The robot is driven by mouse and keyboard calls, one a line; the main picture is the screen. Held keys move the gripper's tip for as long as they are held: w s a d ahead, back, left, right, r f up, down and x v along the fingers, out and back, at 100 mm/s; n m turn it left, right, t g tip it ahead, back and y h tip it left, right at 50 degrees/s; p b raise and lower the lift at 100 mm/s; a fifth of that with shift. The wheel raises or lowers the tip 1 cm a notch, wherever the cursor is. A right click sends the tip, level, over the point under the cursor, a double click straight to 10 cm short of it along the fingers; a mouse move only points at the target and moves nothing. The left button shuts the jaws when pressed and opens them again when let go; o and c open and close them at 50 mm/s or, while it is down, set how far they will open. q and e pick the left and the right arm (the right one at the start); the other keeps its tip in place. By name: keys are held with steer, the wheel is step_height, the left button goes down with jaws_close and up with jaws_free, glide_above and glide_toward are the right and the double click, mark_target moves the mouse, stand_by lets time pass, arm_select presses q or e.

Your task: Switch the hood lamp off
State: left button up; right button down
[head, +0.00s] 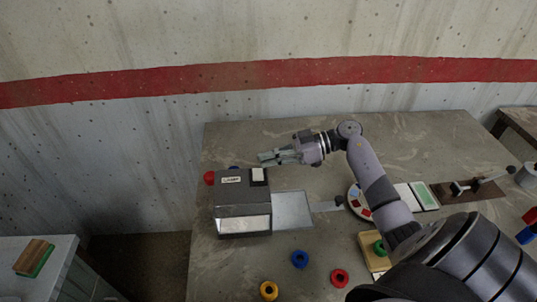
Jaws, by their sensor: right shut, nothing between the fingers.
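A dark grey box-shaped hood (229,199) stands on the table at the left. A pale panel shows along its lower front; I cannot tell for sure whether it is lit. A small label and a white switch-like plate (258,174) sit on its top edge. My right gripper (264,158) is shut and empty, pointing left, just above and behind the white plate in the picture. I cannot tell whether its tips touch the hood. My left gripper is not in view.
A grey plate (292,210) lies right of the hood. Blue (300,259), red (340,278) and yellow (269,290) rings lie in front. A round tray (356,201) and a brown board (482,196) are further right. A concrete wall stands behind.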

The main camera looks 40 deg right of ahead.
steer(key=s+d+r, duration=0.4)
steer(key=d+r, duration=0.2)
steer(key=d, duration=0.3)
steer(key=shift+r, duration=0.2)
stand_by(0.6)
